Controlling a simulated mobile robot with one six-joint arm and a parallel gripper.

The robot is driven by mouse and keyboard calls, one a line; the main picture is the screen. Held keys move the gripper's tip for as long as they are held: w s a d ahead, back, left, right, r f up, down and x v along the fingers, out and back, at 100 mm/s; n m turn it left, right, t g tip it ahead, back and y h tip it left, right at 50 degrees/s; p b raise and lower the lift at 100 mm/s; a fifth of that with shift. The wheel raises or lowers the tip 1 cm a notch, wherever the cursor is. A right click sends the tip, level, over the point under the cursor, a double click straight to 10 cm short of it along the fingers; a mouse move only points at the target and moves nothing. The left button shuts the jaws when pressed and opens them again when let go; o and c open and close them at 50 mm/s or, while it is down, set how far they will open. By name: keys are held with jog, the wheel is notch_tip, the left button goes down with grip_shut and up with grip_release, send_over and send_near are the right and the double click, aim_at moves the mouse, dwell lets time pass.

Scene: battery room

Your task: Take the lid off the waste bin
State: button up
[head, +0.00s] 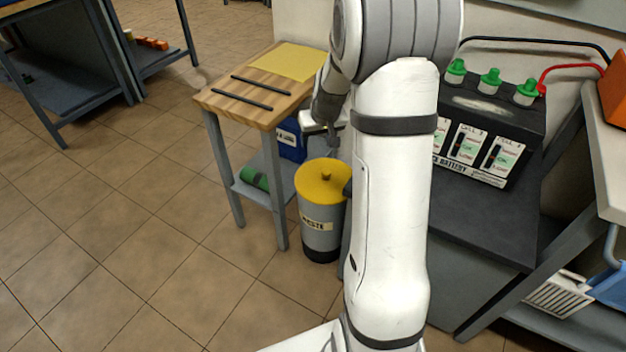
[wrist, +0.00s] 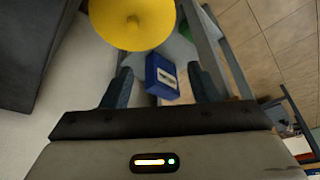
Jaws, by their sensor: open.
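The waste bin (head: 320,238) is a grey cylinder with a dark base and a label, standing on the floor beside a small wooden-topped table. Its round yellow lid (head: 312,193) sits on top, with a small knob (head: 326,176) at the centre. My arm hides part of the bin's right side.
The small table (head: 205,96) holds two dark rods and a yellow sheet. A blue box (head: 292,143) and a green roll (head: 255,178) are on its lower shelf. A large black battery (head: 500,110) stands on a dark bench at right. The tiled floor at left is clear.

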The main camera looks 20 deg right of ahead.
jog(key=b, duration=0.6)
send_over(327, 172)
jog(key=s, duration=0.2)
jog(key=shift+h, duration=0.3)
notch_tip(327, 172, down, 18)
jog(key=shift+w+a, duration=0.1)
jog(key=shift+w, duration=0.05)
jog(key=b+x, duration=0.2)
jog(key=x, duration=0.3)
jog(key=shift+w+a+f, duration=0.1)
jog(key=shift+f, duration=0.3)
jog(key=shift+r, duration=0.1)
jog(key=shift+c, duration=0.2)
jog(key=c, duration=1.1)
